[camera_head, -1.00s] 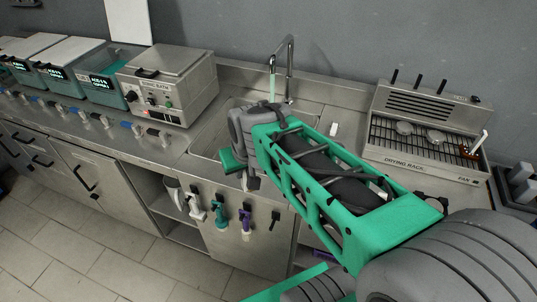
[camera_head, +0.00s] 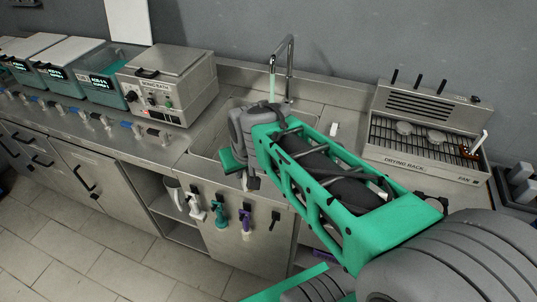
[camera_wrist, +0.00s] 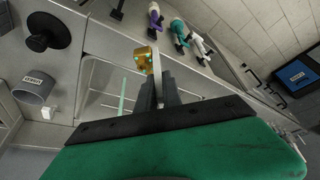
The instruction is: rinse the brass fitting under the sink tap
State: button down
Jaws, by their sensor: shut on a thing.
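The brass fitting (camera_wrist: 142,61) shows in the wrist view as a small golden block with green spots, just beyond my fingertips. My gripper (camera_wrist: 160,88) is shut, with a pale narrow strip between its dark fingers that runs up to the fitting. In the head view my gripper (camera_head: 240,160) is over the front of the sink basin (camera_head: 208,137), and the fitting is hidden there. The tap (camera_head: 290,68) stands at the back of the sink with a pale green stream (camera_head: 272,85) below its spout. In the wrist view the stream (camera_wrist: 122,95) appears left of the fitting, apart from it.
A drying rack (camera_head: 425,140) stands right of the sink, and a sonic bath (camera_head: 168,85) stands left. Several coloured-handled tools (camera_head: 219,212) hang on the cabinet front below the sink. A labelled grey cup (camera_wrist: 33,91) shows at left in the wrist view.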

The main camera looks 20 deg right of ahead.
dwell(0.5)
jog(key=shift+s+a, duration=2.65)
jog(key=shift+s, duration=0.05)
notch_tip(320, 180, down, 5)
jog(key=b, duration=0.4)
jog(key=shift+r, duration=0.2)
